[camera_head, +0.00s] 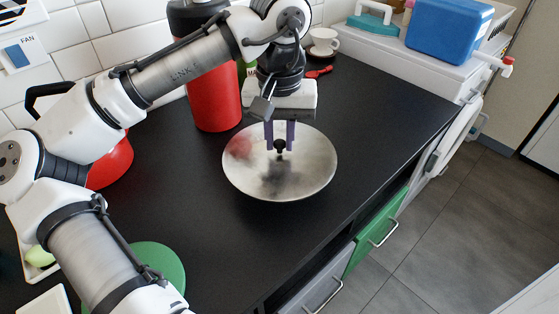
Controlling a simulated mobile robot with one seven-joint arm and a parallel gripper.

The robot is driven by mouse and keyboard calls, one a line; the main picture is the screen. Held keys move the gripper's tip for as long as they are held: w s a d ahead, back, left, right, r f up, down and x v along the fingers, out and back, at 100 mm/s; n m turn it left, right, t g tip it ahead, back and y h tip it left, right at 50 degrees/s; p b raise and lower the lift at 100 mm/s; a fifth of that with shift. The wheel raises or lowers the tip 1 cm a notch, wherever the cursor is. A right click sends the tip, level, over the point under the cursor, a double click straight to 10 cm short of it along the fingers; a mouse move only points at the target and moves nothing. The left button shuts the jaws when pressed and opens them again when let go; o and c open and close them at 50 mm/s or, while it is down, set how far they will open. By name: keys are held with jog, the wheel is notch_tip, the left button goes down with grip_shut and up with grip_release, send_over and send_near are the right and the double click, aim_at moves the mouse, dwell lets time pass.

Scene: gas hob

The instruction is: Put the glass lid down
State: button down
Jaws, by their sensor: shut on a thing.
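The lid (310,174) is a round, shiny, silvery disc with a small black knob (280,146) at its middle. It reflects red on its left side and looks metallic here rather than clear. My gripper (280,144) points down from above with its two purple fingers on either side of the knob, shut on it. The lid is over the black worktop, near its front edge. I cannot tell whether its underside touches the worktop or hangs just above it.
A red cylinder (214,98) stands close behind the lid, left. A red kettle (110,163) and green disc (155,266) are left. The worktop (390,105) is clear to the right.

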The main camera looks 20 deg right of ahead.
aim_at(280, 152)
jog(key=shift+f, duration=2.85)
jog(key=shift+f+b, duration=0.1)
jog(key=shift+b, duration=0.2)
jog(key=c, duration=1.3)
grip_release()
notch_tip(280, 152, up, 12)
jog(key=shift+r+p, duration=0.1)
jog(key=shift+p, duration=0.6)
jog(key=shift+s, duration=0.1)
